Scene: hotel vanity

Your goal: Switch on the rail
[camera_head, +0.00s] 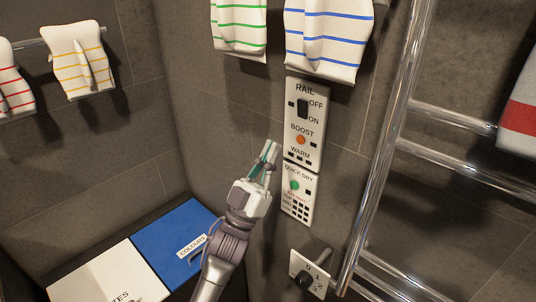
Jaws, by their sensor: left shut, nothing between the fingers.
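A white control panel (318,140) on the grey tiled wall carries the label RAIL. Its dark rocker switch (303,107) sits between an OFF label above and an ON label below; which way it is pressed is too small to tell. An orange button (301,140) marked BOOST is below it, with WARM lower down. My left gripper (269,149) is shut and empty. In the picture its fingertips point up, left of and below the switch, apart from it. My right gripper is out of view.
A QUICK DRY panel (299,206) with a green button is just below. Striped towels (325,38) hang above. Blue (205,222) and white (105,280) lids lie lower left.

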